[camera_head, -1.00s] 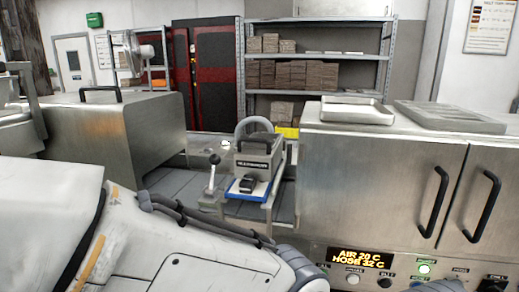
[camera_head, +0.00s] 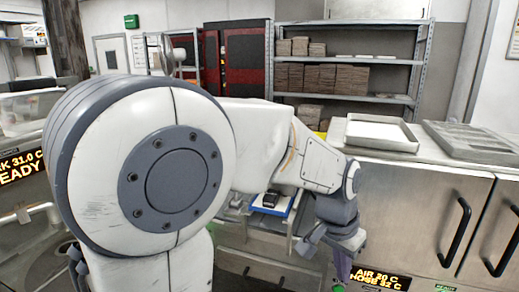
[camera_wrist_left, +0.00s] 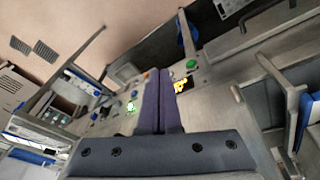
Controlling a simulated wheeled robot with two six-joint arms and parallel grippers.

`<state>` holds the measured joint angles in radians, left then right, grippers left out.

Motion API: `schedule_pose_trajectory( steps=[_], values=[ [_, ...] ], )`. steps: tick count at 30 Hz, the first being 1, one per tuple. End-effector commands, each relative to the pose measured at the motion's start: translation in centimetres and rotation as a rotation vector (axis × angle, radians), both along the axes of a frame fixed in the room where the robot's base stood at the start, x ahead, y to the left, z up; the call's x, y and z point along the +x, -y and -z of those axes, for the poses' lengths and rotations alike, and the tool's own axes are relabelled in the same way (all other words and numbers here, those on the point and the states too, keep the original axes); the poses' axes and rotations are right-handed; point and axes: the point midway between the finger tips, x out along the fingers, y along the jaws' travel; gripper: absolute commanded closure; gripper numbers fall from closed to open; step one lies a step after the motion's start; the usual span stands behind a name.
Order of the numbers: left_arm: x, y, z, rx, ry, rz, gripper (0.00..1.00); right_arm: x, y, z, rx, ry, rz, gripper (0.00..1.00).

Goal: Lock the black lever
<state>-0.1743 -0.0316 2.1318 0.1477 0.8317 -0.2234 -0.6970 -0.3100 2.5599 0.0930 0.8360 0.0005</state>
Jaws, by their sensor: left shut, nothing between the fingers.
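My left gripper (camera_head: 341,274) points down in front of the steel cabinet, just left of its amber display. Its purple fingers are together and empty in the left wrist view (camera_wrist_left: 161,92). A small black part (camera_head: 270,199) sits on a blue-edged plate (camera_head: 284,211), to the left of and behind the gripper, apart from it. I cannot tell whether this part is the black lever. The upright lever beside the machine is hidden behind my left arm in the head view. My right gripper is not in view.
The steel cabinet with black handles (camera_head: 456,231) stands right, an open metal tray (camera_head: 381,133) on top. Shelving (camera_head: 349,70) stands at the back.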

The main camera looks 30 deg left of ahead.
Motion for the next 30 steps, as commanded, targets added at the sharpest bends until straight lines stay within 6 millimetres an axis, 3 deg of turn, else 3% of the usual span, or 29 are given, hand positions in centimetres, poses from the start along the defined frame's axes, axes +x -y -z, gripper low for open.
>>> schedule_pose_trajectory(
  steps=[1, 3, 5, 6, 9, 12, 15, 18, 30],
  values=[
    [3.7, -3.7, -3.3, -0.003, 0.03, -0.084, 1.0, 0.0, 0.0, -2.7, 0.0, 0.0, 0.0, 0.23],
    [7.7, -8.9, -5.8, 0.0, 0.079, -0.171, 1.0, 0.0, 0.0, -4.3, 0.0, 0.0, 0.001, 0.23],
    [10.5, -13.8, -7.8, 0.008, 0.12, -0.242, 1.0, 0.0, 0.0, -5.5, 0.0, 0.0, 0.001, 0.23],
    [11.9, -17.4, -9.1, 0.017, 0.147, -0.284, 1.0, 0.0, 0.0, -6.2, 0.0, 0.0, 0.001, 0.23],
    [14.3, -26.1, -12.3, 0.039, 0.214, -0.364, 1.0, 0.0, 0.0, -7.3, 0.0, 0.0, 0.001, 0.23],
    [15.2, -31.4, -14.6, 0.055, 0.263, -0.38, 1.0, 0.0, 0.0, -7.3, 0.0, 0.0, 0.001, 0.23],
    [15.4, -34.3, -16.4, 0.065, 0.296, -0.378, 1.0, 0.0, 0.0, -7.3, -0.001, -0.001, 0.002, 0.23],
    [15.5, -35.8, -17.3, 0.073, 0.312, -0.371, 1.0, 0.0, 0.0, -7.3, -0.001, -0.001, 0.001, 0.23],
    [15.5, -36.1, -17.7, 0.074, 0.318, -0.368, 1.0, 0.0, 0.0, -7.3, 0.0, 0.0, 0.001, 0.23]
  ],
)
